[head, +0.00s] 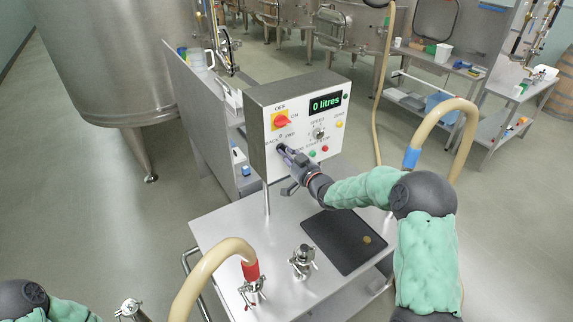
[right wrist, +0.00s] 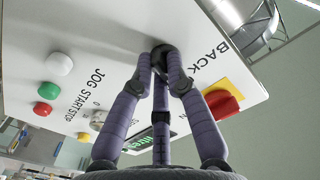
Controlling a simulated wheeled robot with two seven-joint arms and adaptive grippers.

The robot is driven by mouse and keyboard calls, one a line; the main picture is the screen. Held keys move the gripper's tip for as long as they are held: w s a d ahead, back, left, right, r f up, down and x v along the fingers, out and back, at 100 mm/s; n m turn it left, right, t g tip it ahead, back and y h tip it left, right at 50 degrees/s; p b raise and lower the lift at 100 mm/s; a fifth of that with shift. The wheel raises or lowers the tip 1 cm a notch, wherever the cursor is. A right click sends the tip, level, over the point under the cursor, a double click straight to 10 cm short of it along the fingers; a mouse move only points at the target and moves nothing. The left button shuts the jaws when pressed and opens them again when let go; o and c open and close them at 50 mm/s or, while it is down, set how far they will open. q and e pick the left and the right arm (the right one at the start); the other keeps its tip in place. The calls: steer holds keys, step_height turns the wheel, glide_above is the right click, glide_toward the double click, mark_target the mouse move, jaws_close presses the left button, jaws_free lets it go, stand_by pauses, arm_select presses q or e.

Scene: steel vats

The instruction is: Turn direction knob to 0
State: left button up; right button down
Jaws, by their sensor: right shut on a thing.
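The control panel (head: 262,98) is a pale box on a steel cart, with a green "0 litres" display (head: 326,103). The black direction knob (right wrist: 160,54) sits low on the panel face, near the words BACK and FWD in the head view. My right gripper (head: 284,150) is at this knob, its purple fingers shut around it; it also shows in the right wrist view (right wrist: 162,68). The fingers cover most of the knob, so I cannot tell where its pointer is set. Of my left arm only a part shows at the lower left; its gripper is out of view.
A red switch on yellow (head: 281,121) is close above the fingers, beside a speed knob (head: 318,133) and several coloured buttons. Below, the cart top (head: 225,215) carries a black mat (head: 340,240), steel valves and a hose with a red end (head: 250,270). A large vat (head: 110,60) stands left.

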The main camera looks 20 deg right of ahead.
steer(key=shift+n+b, duration=1.5)
steer(key=shift+b, duration=0.4)
steer(key=c, duration=1.2)
jaws_free()
steer(key=shift+d, duration=0.1)
steer(key=shift+s, duration=0.15)
steer(key=s, duration=0.4)
steer(key=s+d, duration=0.1)
steer(key=s, duration=0.6)
steer(key=shift+s+d, duration=0.3)
steer(key=shift+s, duration=0.05)
